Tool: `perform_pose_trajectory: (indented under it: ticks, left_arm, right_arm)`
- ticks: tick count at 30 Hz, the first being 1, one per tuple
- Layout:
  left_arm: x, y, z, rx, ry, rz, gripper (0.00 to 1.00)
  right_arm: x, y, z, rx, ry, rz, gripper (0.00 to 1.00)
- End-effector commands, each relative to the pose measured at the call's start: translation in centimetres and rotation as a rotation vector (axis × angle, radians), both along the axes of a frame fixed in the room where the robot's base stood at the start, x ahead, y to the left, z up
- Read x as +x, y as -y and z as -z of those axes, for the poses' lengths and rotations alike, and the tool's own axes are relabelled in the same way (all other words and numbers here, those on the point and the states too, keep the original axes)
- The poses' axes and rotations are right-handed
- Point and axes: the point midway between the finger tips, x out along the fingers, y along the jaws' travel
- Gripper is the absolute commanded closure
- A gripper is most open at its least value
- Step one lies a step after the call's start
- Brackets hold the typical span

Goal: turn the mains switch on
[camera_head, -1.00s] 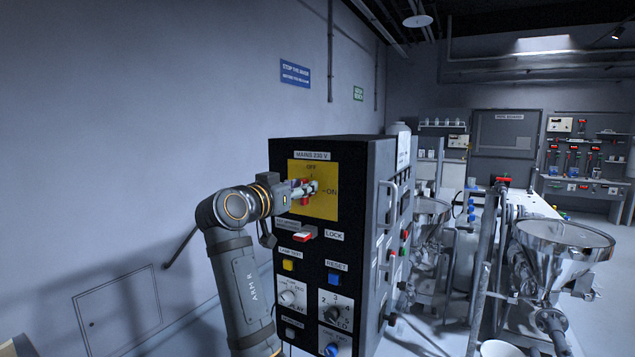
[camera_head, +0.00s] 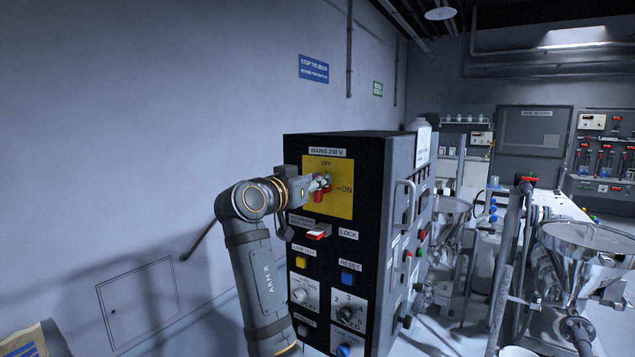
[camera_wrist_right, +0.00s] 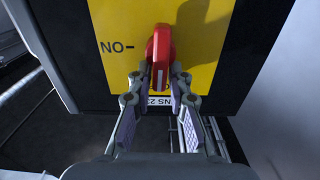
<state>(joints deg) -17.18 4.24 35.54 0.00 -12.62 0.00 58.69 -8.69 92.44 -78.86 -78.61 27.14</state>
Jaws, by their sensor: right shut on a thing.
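The red mains switch handle (camera_head: 329,191) sits on a yellow plate (camera_head: 342,208) marked OFF above and ON to the right, under a MAINS 230 V label. My right gripper (camera_head: 318,184) reaches it from the left. In the right wrist view, where the labels appear upside down, the handle (camera_wrist_right: 161,45) stands about vertical. There my right gripper (camera_wrist_right: 160,80) has its fingers shut on the handle's lower end, on either side of it. In the head view the fingers partly hide the handle. My left gripper is not in view.
Below the plate are a red-and-white lock tab (camera_head: 318,235), a yellow button (camera_head: 300,262), a blue reset button (camera_head: 347,279) and knobs. A handle (camera_head: 404,212) projects from the cabinet's side. Steel hoppers (camera_head: 585,245) stand to the right.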

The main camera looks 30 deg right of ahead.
Motion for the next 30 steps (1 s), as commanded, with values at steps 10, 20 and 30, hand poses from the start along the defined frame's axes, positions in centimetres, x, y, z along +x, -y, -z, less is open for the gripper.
perform_pose_trajectory:
  ticks: [10, 20, 30]
  left_arm:
    - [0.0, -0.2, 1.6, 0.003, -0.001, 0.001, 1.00]
    - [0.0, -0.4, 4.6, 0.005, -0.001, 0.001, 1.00]
    - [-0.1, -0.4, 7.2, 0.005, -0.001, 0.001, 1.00]
  right_arm:
    - [0.0, 0.0, 1.2, 0.050, 0.080, 0.001, 1.00]
    - [-0.4, 0.2, 1.6, 0.157, 0.338, 0.001, 1.00]
    - [-0.8, 0.4, 1.8, 0.283, 0.636, -0.001, 1.00]
